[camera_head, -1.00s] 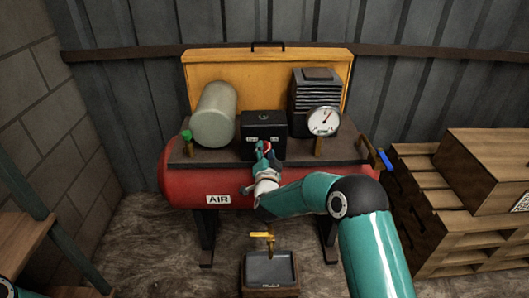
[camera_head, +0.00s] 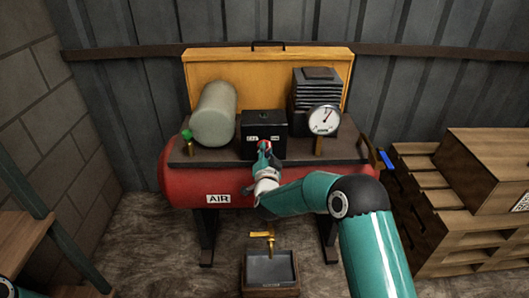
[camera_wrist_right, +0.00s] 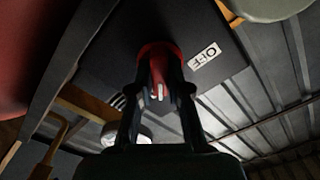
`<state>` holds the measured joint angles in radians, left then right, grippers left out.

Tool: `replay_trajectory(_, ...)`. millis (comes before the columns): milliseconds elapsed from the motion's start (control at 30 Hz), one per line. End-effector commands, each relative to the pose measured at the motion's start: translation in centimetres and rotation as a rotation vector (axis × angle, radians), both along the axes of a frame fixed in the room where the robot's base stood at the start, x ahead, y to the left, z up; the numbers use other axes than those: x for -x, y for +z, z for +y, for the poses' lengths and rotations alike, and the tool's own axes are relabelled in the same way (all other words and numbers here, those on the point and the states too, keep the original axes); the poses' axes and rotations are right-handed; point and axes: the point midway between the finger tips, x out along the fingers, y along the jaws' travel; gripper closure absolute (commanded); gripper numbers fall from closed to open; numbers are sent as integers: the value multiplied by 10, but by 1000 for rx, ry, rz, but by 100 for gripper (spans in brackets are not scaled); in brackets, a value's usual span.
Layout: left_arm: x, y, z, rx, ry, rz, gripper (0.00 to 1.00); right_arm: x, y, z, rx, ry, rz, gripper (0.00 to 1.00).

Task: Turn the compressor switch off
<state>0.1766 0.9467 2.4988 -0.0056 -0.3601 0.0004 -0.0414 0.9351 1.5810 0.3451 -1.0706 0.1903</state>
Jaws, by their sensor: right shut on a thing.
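The compressor (camera_head: 180,185) is a red tank marked AIR, with a black switch box (camera_head: 263,122) on its deck. The box has a small light label on each side of its front; the right wrist view shows the OFF label (camera_wrist_right: 205,57). My right gripper (camera_head: 264,146) is at the front of the box. In the right wrist view its fingers (camera_wrist_right: 160,85) are shut on a red switch knob (camera_wrist_right: 152,52) with a pale mark. The fingers hide part of the knob. My left gripper is not clearly in view; only a bit of my left arm shows at the lower left corner.
A gauge (camera_head: 323,120) and a finned black block (camera_head: 316,92) stand right of the box, a pale cylinder (camera_head: 213,115) left. A green-topped valve (camera_head: 187,137) is farther left. Wooden pallets (camera_head: 455,235) stand at right. A drain tray (camera_head: 270,268) sits below.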

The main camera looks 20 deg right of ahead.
Motion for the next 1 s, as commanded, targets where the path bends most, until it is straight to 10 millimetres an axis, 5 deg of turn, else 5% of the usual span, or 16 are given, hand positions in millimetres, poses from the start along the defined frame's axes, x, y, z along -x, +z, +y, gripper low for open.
replay_trajectory(1000,0,-19,0,0,0,0,60,-1,2,2,835,-4,240,100)
